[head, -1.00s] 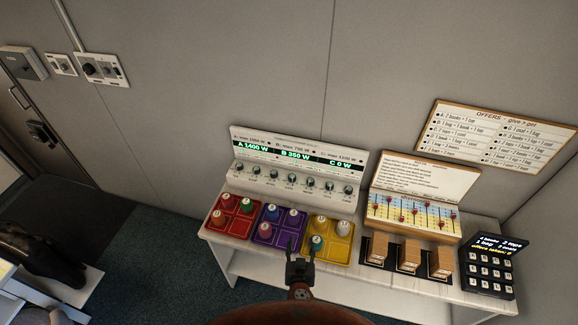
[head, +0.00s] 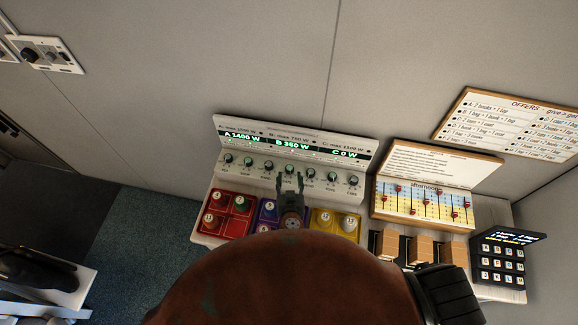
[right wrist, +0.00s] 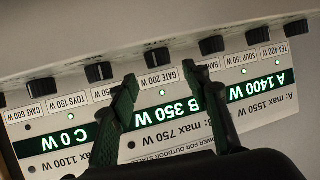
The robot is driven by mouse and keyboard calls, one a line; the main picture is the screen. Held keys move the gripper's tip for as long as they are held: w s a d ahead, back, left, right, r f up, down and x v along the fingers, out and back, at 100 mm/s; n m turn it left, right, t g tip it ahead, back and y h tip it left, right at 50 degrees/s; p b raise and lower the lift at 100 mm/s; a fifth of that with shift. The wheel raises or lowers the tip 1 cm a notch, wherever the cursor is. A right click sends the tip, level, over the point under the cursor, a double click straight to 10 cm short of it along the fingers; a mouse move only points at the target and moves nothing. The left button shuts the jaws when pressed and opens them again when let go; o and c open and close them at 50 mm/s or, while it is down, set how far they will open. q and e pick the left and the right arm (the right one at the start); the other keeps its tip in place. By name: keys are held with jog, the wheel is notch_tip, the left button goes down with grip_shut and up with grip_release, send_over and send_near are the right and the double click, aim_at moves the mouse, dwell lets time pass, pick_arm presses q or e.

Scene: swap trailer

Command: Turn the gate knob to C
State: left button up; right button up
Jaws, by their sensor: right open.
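The gate knob (right wrist: 157,57) is a small dark knob above the label "GATE 200 W", in the middle of the knob row; the right wrist view is upside down. In the head view it is the middle knob (head: 289,170), partly behind my gripper. Its pointer setting is too small to tell. The white control panel (head: 322,136) reads A 1400 W, B 350 W, C 0 W. My right gripper (head: 290,184) is open and empty in front of the gate knob. In the right wrist view its fingertips (right wrist: 167,77) are spread, with the knob just beyond them. My left gripper is out of view.
Other knobs stand close on both sides, such as one at the left (right wrist: 98,72) and one at the right (right wrist: 211,45). Below the panel are red (head: 219,226), purple and yellow (head: 321,229) trays with round pieces. A slider board (head: 420,205) and a keypad (head: 502,262) stand right.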

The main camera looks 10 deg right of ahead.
aim_at(290, 169)
jog(key=x, duration=0.4)
jog(key=shift+p, duration=0.3)
jog(key=shift+w+f, duration=0.25)
jog(key=shift+w, duration=0.2)
jog(key=shift+d, duration=0.1)
jog(key=shift+c, duration=0.7)
jog(key=c, duration=0.9)
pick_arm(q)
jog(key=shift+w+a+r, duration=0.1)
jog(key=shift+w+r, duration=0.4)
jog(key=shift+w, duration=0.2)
pick_arm(e)
jog(key=shift+c, duration=0.6)
